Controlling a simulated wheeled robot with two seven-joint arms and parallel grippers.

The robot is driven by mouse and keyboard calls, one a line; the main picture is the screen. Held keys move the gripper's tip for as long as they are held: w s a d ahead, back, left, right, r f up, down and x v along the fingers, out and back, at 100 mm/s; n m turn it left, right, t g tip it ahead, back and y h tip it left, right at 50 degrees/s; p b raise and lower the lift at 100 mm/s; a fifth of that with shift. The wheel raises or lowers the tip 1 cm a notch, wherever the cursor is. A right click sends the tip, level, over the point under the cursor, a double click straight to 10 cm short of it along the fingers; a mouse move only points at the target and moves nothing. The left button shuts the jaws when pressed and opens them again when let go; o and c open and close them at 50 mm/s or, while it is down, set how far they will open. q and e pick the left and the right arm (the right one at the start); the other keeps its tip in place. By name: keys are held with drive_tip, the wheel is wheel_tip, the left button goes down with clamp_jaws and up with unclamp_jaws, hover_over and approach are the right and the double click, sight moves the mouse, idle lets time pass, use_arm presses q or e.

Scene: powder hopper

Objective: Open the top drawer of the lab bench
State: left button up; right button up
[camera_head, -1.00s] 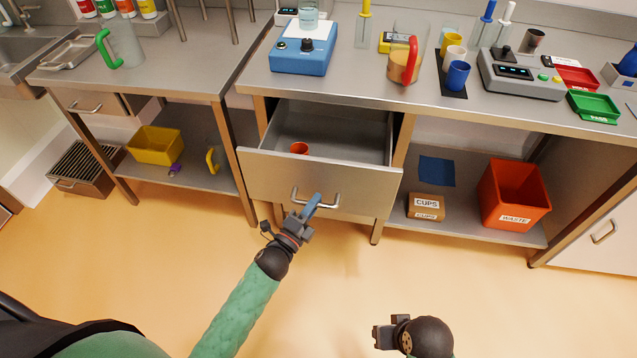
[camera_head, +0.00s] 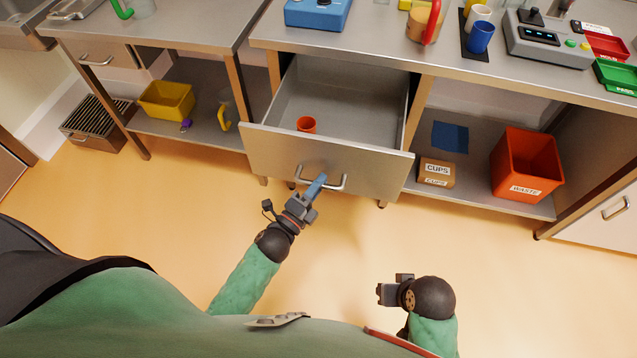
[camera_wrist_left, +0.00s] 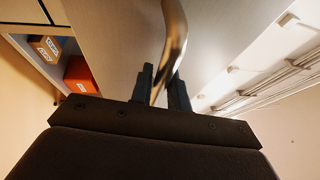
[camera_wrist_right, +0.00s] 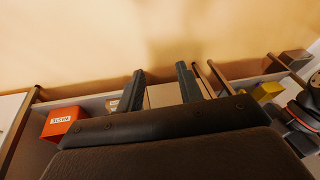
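My right gripper (camera_head: 384,290) is away from the bench over the floor. In the right wrist view its fingers (camera_wrist_right: 162,88) are apart with nothing between them.
The lower shelf holds an orange waste bin (camera_head: 525,165), a cups box (camera_head: 436,172) and a blue cloth (camera_head: 450,137). A yellow bin (camera_head: 167,100) is on the left table's shelf. A beaker with a red handle (camera_head: 426,22) stands on the bench top. Floor before the drawer is clear.

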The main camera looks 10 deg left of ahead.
use_arm(q)
drive_tip(key=o, duration=0.3)
drive_tip(key=shift+s, duration=0.1)
use_arm(e)
drive_tip(key=shift+s+a+f, duration=0.1)
